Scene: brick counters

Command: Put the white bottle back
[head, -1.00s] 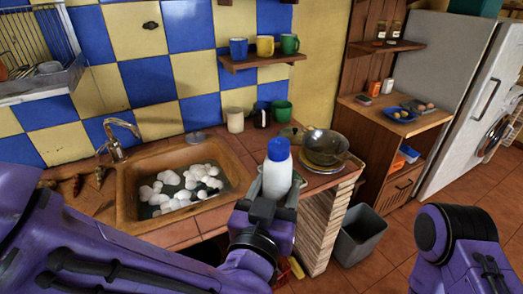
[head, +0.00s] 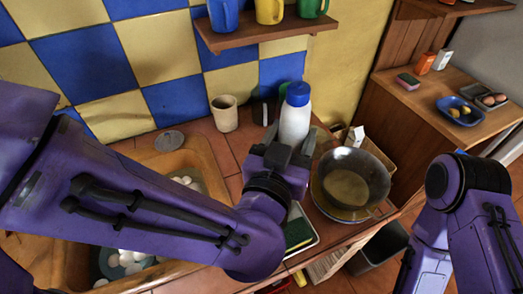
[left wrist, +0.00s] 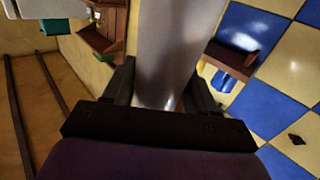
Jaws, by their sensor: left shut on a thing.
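The white bottle (head: 295,122) with a blue cap is upright in the head view, over the back of the tiled counter between a cream cup and a dark pan. My left gripper (head: 283,157) is shut on its lower part. I cannot tell whether the bottle's base touches the counter. In the left wrist view the bottle (left wrist: 172,50) rises pale between the two dark fingers of my left gripper (left wrist: 165,88). My right arm shows at the right of the head view, but its gripper is out of view.
A cream cup (head: 224,113) stands left of the bottle. A pan (head: 350,182) sits close on its right. A wall shelf (head: 262,33) with mugs hangs above. A sink (head: 203,160) lies left, partly behind my arm.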

